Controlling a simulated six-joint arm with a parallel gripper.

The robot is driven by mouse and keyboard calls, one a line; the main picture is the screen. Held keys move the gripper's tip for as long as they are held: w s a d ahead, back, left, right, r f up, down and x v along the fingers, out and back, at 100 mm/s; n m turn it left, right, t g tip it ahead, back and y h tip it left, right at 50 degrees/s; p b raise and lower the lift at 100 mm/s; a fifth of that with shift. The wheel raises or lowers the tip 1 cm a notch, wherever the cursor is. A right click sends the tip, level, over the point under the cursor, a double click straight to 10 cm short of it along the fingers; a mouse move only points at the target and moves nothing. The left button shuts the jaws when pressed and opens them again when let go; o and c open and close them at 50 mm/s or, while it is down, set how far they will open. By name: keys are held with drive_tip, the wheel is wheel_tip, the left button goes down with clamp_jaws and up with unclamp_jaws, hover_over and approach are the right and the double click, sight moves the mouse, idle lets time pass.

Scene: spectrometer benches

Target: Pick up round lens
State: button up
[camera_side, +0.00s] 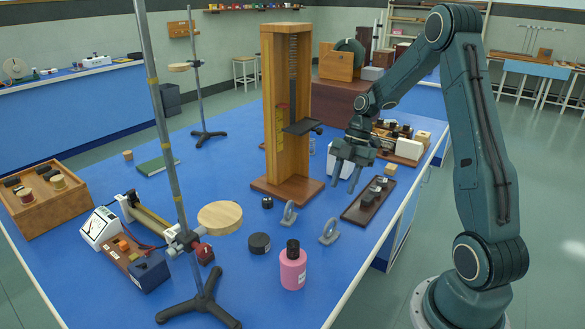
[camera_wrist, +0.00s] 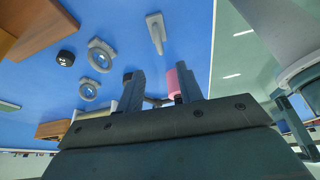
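Two grey ring-shaped lens mounts stand on the blue bench in the side view, one (camera_side: 289,214) near the wooden stand's base and one (camera_side: 329,233) nearer the pink bottle. In the wrist view I see a round lens in a grey ring (camera_wrist: 101,56) at upper left, and a smaller grey round piece (camera_wrist: 89,91) below it. Which of these is meant as the round lens I cannot tell. My gripper (camera_side: 352,167) hangs above the bench, right of the mounts and apart from them. Its two fingers (camera_wrist: 161,88) are spread with nothing held between them.
The tall wooden stand (camera_side: 287,115) is left of my gripper. A dark tray (camera_side: 369,201) with small blocks lies below it. A pink bottle (camera_side: 292,270), a black disc (camera_side: 260,243) and a rod stand (camera_side: 203,307) are in front. Free blue surface surrounds the mounts.

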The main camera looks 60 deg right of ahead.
sight(332, 218)
drive_tip(key=shift+f, duration=0.1)
drive_tip(key=shift+x, duration=4.25)
drive_tip(key=shift+x, duration=2.6)
drive_tip(key=shift+w, duration=0.15)
clamp_jaws()
